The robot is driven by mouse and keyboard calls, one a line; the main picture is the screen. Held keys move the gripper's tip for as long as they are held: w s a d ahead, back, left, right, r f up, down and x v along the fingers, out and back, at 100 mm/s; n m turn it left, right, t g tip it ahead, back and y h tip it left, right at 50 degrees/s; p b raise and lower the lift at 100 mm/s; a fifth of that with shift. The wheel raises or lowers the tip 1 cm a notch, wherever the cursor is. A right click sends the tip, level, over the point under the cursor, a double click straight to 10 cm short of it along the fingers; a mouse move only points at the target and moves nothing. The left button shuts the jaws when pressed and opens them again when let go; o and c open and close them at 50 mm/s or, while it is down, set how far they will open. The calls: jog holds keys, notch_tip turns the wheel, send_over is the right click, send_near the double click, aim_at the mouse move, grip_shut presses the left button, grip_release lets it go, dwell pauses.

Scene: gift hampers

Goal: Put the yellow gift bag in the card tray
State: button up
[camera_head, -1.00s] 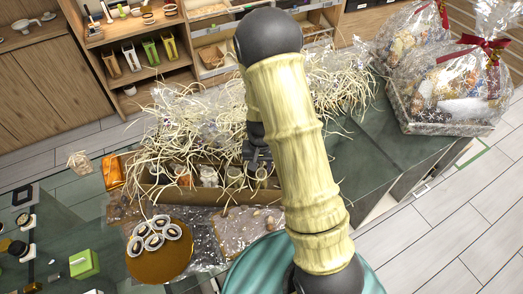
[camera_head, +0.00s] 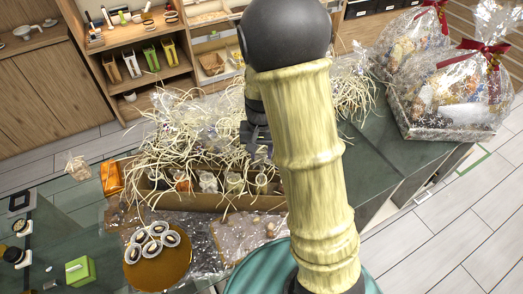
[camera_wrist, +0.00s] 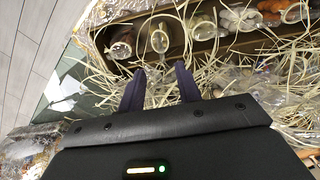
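A long brown card tray (camera_head: 195,199) lies on the dark green table, holding several small jars and pale shredded straw. My gripper (camera_head: 258,150) is above the tray's right part, partly behind my arm. In the wrist view my gripper (camera_wrist: 160,92) has its two dark fingers apart, with only loose straw seen beyond them and the tray (camera_wrist: 205,48) with its jars ahead. A small yellowish upright item (camera_head: 169,48) stands on the back shelf, at the right of a row.
An orange packet (camera_head: 112,179) is at the tray's left end. A round gold board (camera_head: 158,262) with several small discs and a green box (camera_head: 80,271) lie in front. Wrapped hampers (camera_head: 455,95) stand at the right. Some green tabletop right of the tray is bare.

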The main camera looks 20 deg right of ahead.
jog(key=s+r+n+t, duration=0.2)
jog(key=s+r, duration=0.4)
jog(key=s, duration=0.5)
jog(key=shift+s+r+n+t, duration=0.15)
jog(key=shift+r+n+t, duration=0.15)
jog(key=shift+n, duration=0.6)
